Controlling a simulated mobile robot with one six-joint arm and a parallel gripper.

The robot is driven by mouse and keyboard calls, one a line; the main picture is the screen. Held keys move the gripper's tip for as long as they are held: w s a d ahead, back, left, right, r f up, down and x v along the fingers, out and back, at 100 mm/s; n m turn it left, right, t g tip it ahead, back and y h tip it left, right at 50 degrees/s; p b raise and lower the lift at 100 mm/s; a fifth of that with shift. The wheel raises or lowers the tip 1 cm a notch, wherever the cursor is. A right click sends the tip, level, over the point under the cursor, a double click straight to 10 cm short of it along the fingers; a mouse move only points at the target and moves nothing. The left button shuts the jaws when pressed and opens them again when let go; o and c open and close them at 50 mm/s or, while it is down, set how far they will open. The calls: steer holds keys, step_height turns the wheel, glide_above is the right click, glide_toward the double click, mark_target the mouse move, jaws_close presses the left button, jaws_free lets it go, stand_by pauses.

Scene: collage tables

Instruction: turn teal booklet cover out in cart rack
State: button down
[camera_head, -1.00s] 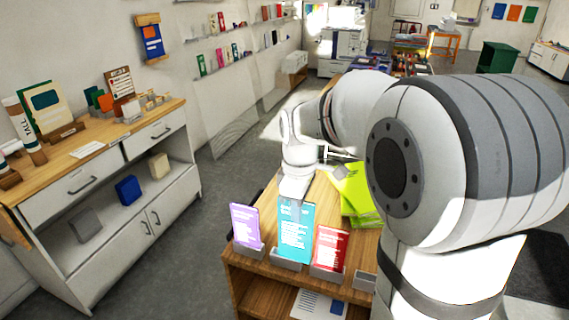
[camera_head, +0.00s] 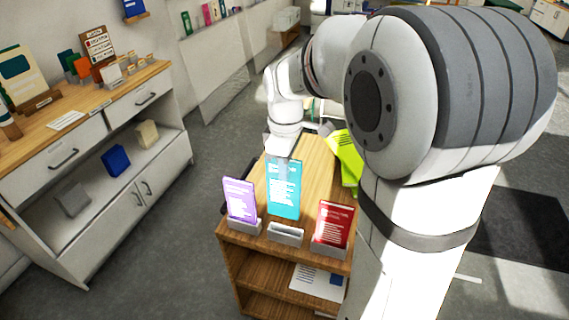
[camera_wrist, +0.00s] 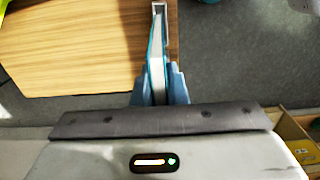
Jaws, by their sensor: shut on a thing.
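The teal booklet (camera_head: 284,192) hangs upright above the cart (camera_head: 309,165), with a teal face of pale printed lines toward the head camera. My gripper (camera_head: 284,158) is shut on its top edge. In the wrist view the booklet (camera_wrist: 157,50) shows edge-on, teal covers around pale pages, between my gripper's fingers (camera_wrist: 159,88). The middle rack holder (camera_head: 286,236), grey and empty, sits just below and in front of the booklet. I cannot tell the exact gap between them.
A purple booklet (camera_head: 240,200) stands in the left holder and a red booklet (camera_head: 333,222) in the right one, both close by. A white cabinet (camera_head: 104,190) stands at left across open floor.

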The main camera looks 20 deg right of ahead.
step_height(320, 180, down, 5)
steer(key=b, duration=0.3)
steer(key=shift+s+f, duration=0.1)
steer(key=shift+s+d, duration=0.15)
steer(key=shift+d, duration=0.05)
stand_by(0.7)
steer(key=shift+f+b, duration=0.1)
steer(key=shift+b, duration=0.2)
steer(key=shift+f+b, duration=0.9)
steer(key=shift+f, duration=0.4)
steer(key=shift+f+b, duration=0.9)
steer(key=shift+f, duration=0.35)
